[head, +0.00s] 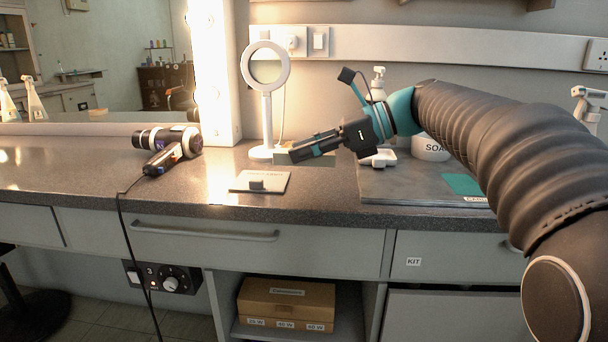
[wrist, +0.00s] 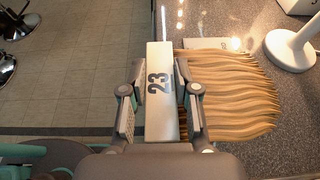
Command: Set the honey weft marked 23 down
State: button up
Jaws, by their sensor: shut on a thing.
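The honey weft (wrist: 232,95) shows in the wrist view as wavy golden-blond hair spreading right from a white bar (wrist: 160,92) marked 23. My gripper (wrist: 160,78) is shut on this bar, with one finger on each side. The weft is hard to make out in the head view. Its gap to the counter cannot be judged exactly.
A ring lamp (head: 265,112) stands close behind my gripper. A hair dryer (head: 168,140) with a cord lies at left. A grey mat (head: 400,188) and a soap container (head: 431,150) are at right. The counter front (head: 200,200) is mostly clear.

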send_over(310, 190)
notch_tip(310, 190, down, 5)
jog(key=shift+r, duration=0.2)
jog(key=shift+f+b, duration=0.5)
jog(key=shift+f, duration=1.55)
jog(key=o, duration=1)
jog(key=shift+o, duration=0.2)
jog(key=p+v, duration=0.1)
jog(key=v, duration=1.1)
jog(key=shift+r, duration=0.1)
